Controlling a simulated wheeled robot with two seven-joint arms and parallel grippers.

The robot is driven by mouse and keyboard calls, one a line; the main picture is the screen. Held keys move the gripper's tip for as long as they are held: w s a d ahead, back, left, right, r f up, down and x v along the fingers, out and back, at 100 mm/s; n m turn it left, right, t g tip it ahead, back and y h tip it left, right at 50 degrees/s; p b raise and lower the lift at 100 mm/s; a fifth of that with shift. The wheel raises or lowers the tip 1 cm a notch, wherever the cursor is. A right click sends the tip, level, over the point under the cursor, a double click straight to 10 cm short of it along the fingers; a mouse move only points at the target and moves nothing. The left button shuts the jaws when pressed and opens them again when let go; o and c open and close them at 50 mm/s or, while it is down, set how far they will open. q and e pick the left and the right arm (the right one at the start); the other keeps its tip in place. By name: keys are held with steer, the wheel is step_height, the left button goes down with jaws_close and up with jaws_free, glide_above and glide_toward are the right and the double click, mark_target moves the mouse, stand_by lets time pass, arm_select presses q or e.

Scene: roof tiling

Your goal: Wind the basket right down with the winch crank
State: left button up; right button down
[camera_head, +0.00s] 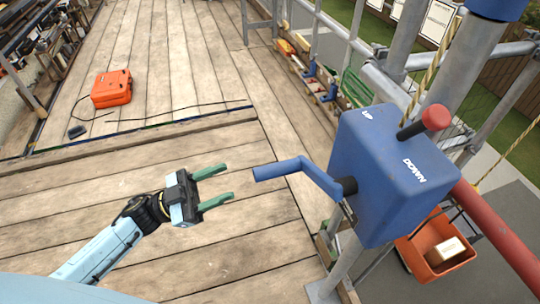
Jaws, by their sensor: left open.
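The blue winch box (375,180) is mounted on a metal post at the right, marked "UP" and "DOWN". Its blue crank (300,172) sticks out to the left, with the handle end pointing toward my left gripper. A lever with a red knob (434,118) rises from the box top. My right gripper is not in view.
An orange case (111,88) with a dark cable stands on the wooden deck (170,60) at the upper left. Metal scaffold poles and a red pole (495,235) surround the winch. A yellow rope (432,70) runs beside the post. Deck around my gripper is clear.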

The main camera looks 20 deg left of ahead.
arm_select(q)
steer(key=p+x, duration=0.1)
steer(key=x, duration=1.1)
